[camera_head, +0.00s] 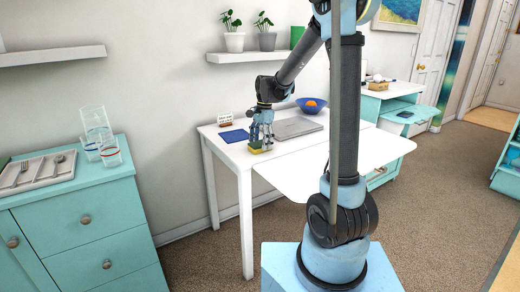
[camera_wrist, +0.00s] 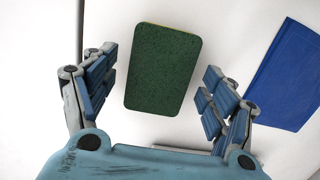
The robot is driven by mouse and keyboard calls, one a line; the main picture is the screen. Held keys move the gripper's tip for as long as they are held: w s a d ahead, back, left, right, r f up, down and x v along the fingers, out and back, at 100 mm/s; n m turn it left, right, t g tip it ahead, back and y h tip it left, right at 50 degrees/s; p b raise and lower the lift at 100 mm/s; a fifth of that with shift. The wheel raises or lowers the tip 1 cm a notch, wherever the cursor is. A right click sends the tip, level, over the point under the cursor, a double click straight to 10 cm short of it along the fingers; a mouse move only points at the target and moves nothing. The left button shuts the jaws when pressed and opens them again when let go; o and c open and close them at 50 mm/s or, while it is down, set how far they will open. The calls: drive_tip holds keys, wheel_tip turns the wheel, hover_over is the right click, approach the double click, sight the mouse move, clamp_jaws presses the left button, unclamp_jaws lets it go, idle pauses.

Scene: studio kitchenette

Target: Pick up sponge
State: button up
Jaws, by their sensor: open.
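The sponge (camera_wrist: 163,69) has a dark green top face with a thin yellow edge. It lies on the white table (camera_head: 305,153) near its left end. In the wrist view it sits between the two spread fingers of my gripper (camera_wrist: 156,92), with a gap on each side. In the head view my gripper (camera_head: 261,138) points down over the sponge (camera_head: 258,150), whose lower part shows below the fingers. My gripper is open and holds nothing.
A blue book or folder (camera_wrist: 289,77) lies to the right of my gripper in the wrist view. A closed grey laptop (camera_head: 297,128), a blue bowl (camera_head: 311,105) with an orange item and a small card (camera_head: 224,118) are on the table. The table's front is clear.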

sight(260, 143)
drive_tip(key=shift+f, duration=0.45)
drive_tip(key=c, duration=0.8)
drive_tip(key=shift+c, duration=0.2)
drive_tip(key=shift+r, duration=0.15)
wheel_tip(260, 143, up, 10)
